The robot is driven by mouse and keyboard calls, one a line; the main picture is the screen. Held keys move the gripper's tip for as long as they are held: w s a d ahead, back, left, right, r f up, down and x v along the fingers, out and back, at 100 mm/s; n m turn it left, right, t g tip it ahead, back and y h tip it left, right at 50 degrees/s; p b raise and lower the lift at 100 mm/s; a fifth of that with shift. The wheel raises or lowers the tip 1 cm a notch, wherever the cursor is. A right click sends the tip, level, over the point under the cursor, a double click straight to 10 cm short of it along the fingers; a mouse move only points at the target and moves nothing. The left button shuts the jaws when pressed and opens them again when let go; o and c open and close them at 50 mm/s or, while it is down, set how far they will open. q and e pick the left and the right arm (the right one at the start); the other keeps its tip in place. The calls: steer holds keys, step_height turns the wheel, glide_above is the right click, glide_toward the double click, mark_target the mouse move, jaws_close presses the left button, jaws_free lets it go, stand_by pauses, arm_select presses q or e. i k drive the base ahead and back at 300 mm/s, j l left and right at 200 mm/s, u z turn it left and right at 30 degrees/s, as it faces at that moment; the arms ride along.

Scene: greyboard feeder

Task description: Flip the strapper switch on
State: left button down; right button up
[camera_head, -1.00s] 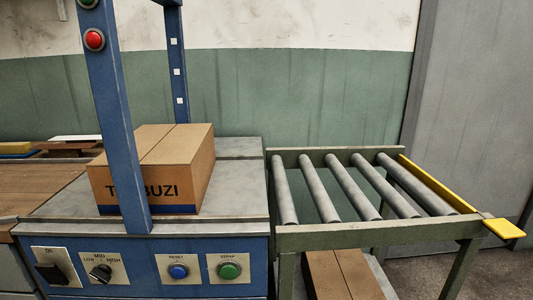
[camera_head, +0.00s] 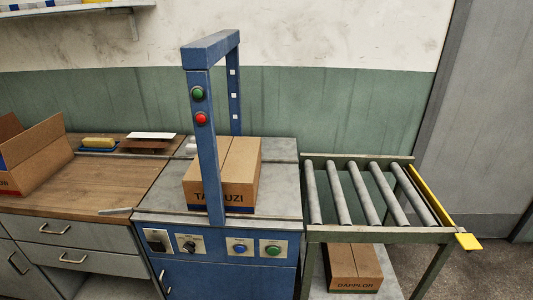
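The blue strapper (camera_head: 215,262) stands in the middle of the view with its arch (camera_head: 207,145) over the top. Its black power switch (camera_head: 157,240) sits at the left end of the front panel; its on or off position is too small to read. To its right are a black selector knob (camera_head: 190,246), a blue button (camera_head: 239,248) and a green button (camera_head: 272,250). A closed carton (camera_head: 240,168) sits on the strapper top, partly behind the near arch post. Neither of my grippers is in view.
A wooden workbench (camera_head: 90,185) with drawers adjoins on the left, bearing an open carton (camera_head: 35,155). A roller conveyor (camera_head: 372,235) with a yellow stop (camera_head: 468,242) stands right. Another carton (camera_head: 353,266) lies beneath it. Grey floor shows at far right.

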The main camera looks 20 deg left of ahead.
mark_target(155, 245)
steer(key=l+u, duration=0.1)
steer(key=u, duration=1.5)
steer(key=k+j, duration=0.05)
steer(key=j, duration=0.05)
